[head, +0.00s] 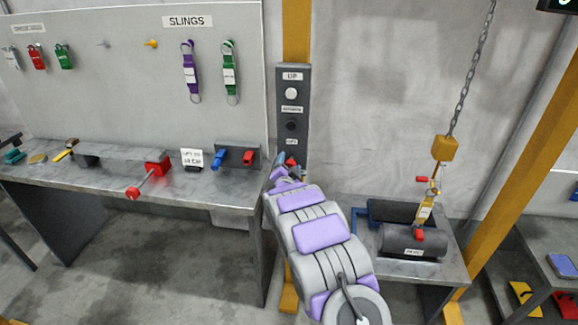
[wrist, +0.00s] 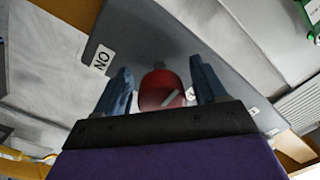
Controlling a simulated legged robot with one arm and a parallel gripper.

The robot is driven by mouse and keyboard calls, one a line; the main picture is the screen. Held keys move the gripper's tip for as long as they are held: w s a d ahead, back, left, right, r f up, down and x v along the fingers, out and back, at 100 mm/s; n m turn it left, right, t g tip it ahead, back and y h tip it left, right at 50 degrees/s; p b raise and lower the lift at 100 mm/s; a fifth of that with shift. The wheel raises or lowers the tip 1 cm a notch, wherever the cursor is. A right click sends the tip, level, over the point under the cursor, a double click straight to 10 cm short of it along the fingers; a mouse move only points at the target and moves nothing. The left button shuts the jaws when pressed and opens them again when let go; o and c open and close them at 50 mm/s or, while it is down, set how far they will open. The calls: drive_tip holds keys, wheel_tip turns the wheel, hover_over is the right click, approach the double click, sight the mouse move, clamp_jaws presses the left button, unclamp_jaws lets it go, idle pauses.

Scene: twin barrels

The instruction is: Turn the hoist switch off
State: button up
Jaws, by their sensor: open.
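The hoist switch (wrist: 158,88) is a red rotary knob with a white pointer line, on a grey panel in the wrist view. A small part of the red knob shows in the head view (head: 291,163), low on the grey control panel (head: 293,105). A white "ON" label (wrist: 102,60) is left of the knob; another label, mostly hidden, is at its lower right. My gripper (wrist: 162,76) is open, with one blue-grey finger on each side of the knob. I cannot tell whether the fingers touch it. In the head view my gripper (head: 287,172) is at the panel's lower end.
A workbench (head: 215,185) with a red-handled vise (head: 157,167) stands left of my arm. At right, a yellow hoist hook (head: 444,150) hangs on a chain above a dark cylinder (head: 412,243) on a low table. Yellow posts stand behind the panel and at right.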

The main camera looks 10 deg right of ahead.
drive_tip(key=shift+c, duration=0.2)
drive_tip(key=c, duration=0.9)
drive_tip(key=shift+c, duration=0.2)
